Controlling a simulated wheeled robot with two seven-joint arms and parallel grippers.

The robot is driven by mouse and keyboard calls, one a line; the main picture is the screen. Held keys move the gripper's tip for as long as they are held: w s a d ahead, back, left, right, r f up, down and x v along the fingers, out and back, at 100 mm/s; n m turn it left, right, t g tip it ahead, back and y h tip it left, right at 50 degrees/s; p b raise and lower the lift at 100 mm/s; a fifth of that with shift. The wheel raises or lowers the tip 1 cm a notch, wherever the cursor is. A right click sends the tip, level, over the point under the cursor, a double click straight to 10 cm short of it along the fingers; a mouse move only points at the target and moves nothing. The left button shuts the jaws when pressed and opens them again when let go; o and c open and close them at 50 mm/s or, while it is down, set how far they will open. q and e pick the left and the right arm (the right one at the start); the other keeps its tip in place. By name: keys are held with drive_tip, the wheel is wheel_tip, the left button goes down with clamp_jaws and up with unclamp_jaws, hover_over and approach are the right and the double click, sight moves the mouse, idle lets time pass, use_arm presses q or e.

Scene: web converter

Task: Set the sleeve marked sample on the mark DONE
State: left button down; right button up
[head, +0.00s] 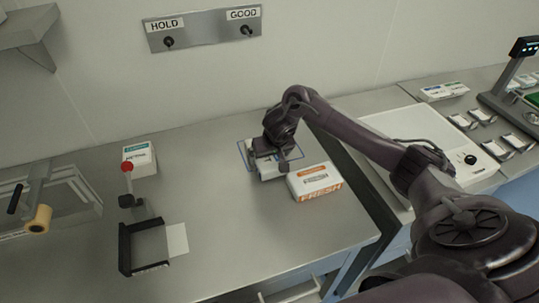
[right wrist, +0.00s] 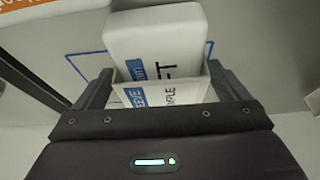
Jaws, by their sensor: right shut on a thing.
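A blue outline (head: 241,152) on the table lies around and behind the sleeve. I cannot read the word DONE, and cannot tell whether the sleeve touches the table. My left gripper is not in view.
A white and orange FRESH carton (head: 316,184) stands close to the right of the sleeve. A teal-and-white box (head: 139,160), a red-knobbed lever (head: 127,168) and a black bracket (head: 125,250) are at the left. The table (head: 270,235) is clear in front.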

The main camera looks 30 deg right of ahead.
drive_tip(key=o, duration=0.7)
drive_tip(key=shift+f, duration=0.1)
drive_tip(key=shift+s+a+r, duration=0.1)
drive_tip(key=shift+r, duration=0.35)
drive_tip(key=v, duration=0.5)
drive_tip(key=shift+r+p, duration=0.2)
drive_tip(key=shift+p, duration=0.15)
drive_tip(key=p+v, duration=0.2)
drive_tip(key=v, duration=0.1)
drive_tip(key=p+v, duration=0.1)
drive_tip(key=v, duration=0.2)
drive_tip(key=shift+s+p, duration=0.25)
drive_tip(key=shift+p, duration=0.1)
drive_tip(key=shift+f, duration=0.1)
